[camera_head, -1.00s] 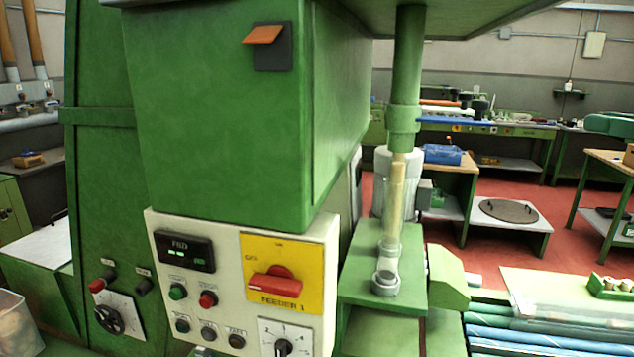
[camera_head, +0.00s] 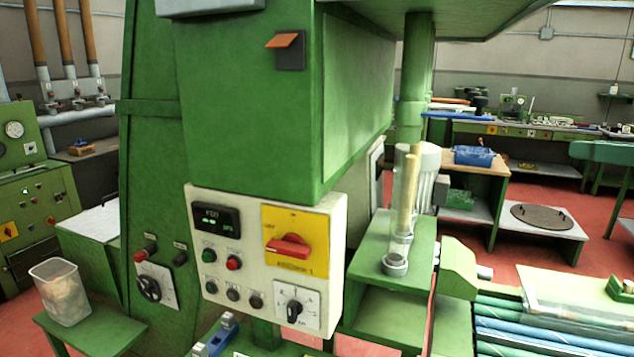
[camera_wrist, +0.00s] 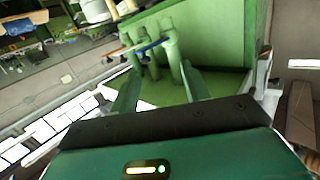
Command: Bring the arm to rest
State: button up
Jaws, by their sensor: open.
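My gripper (camera_wrist: 162,80) shows in the wrist view, its two fingers spread apart with nothing held between them. Beyond the fingers is a green machine (camera_wrist: 225,40) with round green posts and a blue strip, seen at a steep tilt. My gripper and arm are not clearly visible in the head view. There, a large green machine (camera_head: 245,110) stands close in front, with a pale control panel (camera_head: 225,275) on its lower front. Nothing touches the gripper fingers as far as the wrist view shows.
A clear tube with a cork-coloured rod (camera_head: 408,200) stands on a green shelf right of the panel. A plastic bin (camera_head: 60,295) sits on a green stand at lower left. Green and blue rolls (camera_head: 540,335) lie at lower right. Red floor (camera_head: 540,255) is open behind.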

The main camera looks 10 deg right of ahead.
jog(key=w+a+f+g, duration=0.2)
jog(key=a+f+g, duration=0.1)
jog(key=a+f, duration=0.65)
jog(key=w+a+f+g, duration=0.3)
jog(key=a+f, duration=0.5)
jog(key=a, duration=0.2)
jog(key=s+a+f+m+g+h, duration=0.1)
jog(key=a+f, duration=0.3)
jog(key=f, duration=0.4)
jog(key=s+a+f+m+g+h, duration=0.1)
jog(key=s+a+f+g+h, duration=0.2)
jog(key=f, duration=0.6)
jog(key=shift+a+f, duration=0.15)
jog(key=shift+a, duration=0.45)
jog(key=shift+c, duration=1.2)
jog(key=shift+s, duration=0.1)
